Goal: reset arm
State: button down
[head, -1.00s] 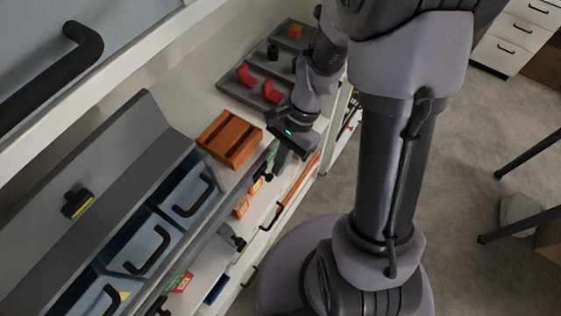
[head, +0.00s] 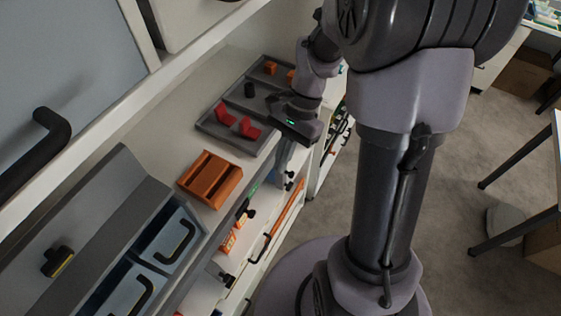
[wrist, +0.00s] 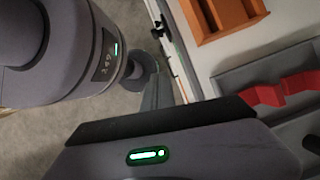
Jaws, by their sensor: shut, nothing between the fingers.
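My gripper (head: 283,165) hangs at the end of my arm over the front edge of the white counter (head: 215,132), beside the grey divided tray. Its fingers are together and hold nothing. My folded arm and column stand in the middle of the head view.
The grey tray (head: 203,124) holds red, black and orange parts. An orange divided box (head: 209,180) sits nearer, also in the wrist view (wrist: 238,18). Blue bins (head: 165,245) with handles stand lower left. Open floor (head: 335,218) lies to the right.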

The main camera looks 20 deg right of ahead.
jog(key=shift+w+d, duration=0.1)
jog(key=shift+d, duration=0.05)
jog(key=shift+f, duration=0.1)
jog(key=s+a+f+n+t+h+b, duration=0.2)
jog(key=s+a+n+t+b, duration=0.5)
jog(key=b, duration=1.2)
jog(key=shift+s+f+n+t+h, duration=0.3)
jog(key=shift+s+f+n+t, duration=0.35)
jog(key=shift+s+f, duration=0.35)
jog(key=shift+a+r, duration=0.1)
